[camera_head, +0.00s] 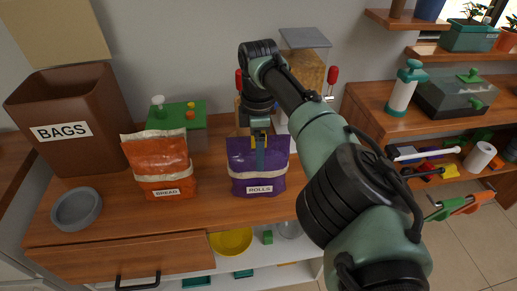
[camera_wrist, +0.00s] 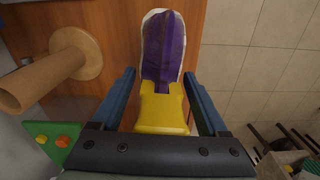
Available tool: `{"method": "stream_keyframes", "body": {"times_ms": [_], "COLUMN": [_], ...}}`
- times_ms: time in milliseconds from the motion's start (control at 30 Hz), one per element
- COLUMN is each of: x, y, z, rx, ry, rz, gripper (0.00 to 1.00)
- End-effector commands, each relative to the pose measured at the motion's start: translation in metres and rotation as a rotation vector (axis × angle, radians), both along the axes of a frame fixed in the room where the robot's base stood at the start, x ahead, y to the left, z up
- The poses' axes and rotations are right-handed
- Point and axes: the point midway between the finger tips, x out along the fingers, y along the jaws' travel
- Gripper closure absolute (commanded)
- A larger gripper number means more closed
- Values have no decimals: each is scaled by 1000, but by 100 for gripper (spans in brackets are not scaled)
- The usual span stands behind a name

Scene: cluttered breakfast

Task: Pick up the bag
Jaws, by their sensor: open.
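A purple bag labelled ROLLS (camera_head: 259,179) stands upright on the wooden counter. The fingers are spread apart, with no grip on the bag visible. A yellow part lies between them and hides some of the view.
A brown bin labelled BAGS (camera_head: 68,118) and a grey bowl (camera_head: 77,208) stand at the left of the counter (camera_head: 215,205). A green box (camera_head: 180,117) is behind the orange bag. A clear-walled container (camera_head: 303,68) stands behind my arm. Shelves with bottles and tools are at right.

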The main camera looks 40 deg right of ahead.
Motion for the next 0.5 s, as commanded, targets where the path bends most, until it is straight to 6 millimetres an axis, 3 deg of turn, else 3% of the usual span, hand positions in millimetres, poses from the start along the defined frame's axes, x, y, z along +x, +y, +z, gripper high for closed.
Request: {"method": "stream_keyframes", "body": {"times_ms": [33, 300, 500], "x": [0, -1, -2], "y": [0, 1, 1], "z": [-2, -4, -6], "rx": [1, 2, 3], "ry": [2, 5, 9], "rz": [0, -1, -2], "gripper": [52, 100, 100]}}
